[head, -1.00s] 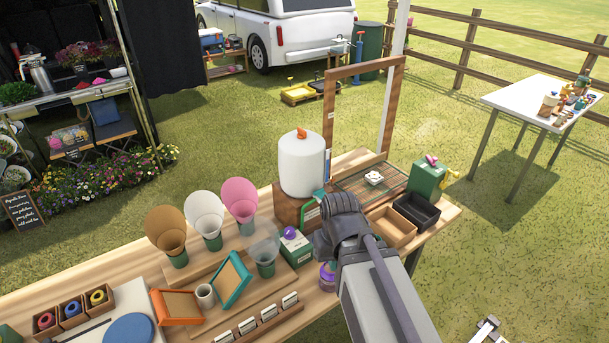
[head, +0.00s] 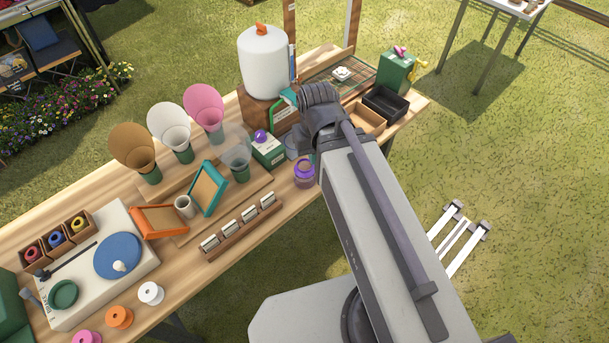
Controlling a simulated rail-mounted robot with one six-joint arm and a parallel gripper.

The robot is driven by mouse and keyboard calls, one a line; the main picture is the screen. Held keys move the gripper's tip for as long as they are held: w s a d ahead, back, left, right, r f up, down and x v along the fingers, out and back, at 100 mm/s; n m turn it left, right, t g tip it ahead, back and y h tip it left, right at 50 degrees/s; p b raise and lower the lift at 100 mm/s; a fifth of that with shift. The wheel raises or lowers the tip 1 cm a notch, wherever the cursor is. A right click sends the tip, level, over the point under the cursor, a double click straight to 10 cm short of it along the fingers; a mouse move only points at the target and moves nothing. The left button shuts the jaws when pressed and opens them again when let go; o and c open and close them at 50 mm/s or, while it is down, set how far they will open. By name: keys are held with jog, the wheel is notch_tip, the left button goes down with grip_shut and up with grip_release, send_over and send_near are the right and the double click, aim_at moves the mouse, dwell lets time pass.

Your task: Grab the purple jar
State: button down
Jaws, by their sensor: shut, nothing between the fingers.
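The purple jar (head: 304,174) stands upright near the front edge of the wooden table, just left of my forearm. It looks like translucent purple glass, and its top shows. The dark wrist of my arm is over the table, above the jar in the picture. Nothing is seen touching the jar.
A white dispenser (head: 266,62) and small trays (head: 385,102) are farther back. Grass is open in front.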

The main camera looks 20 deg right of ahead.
dwell(0.4)
jog(key=shift+c, duration=0.2)
grip_release()
dwell(0.6)
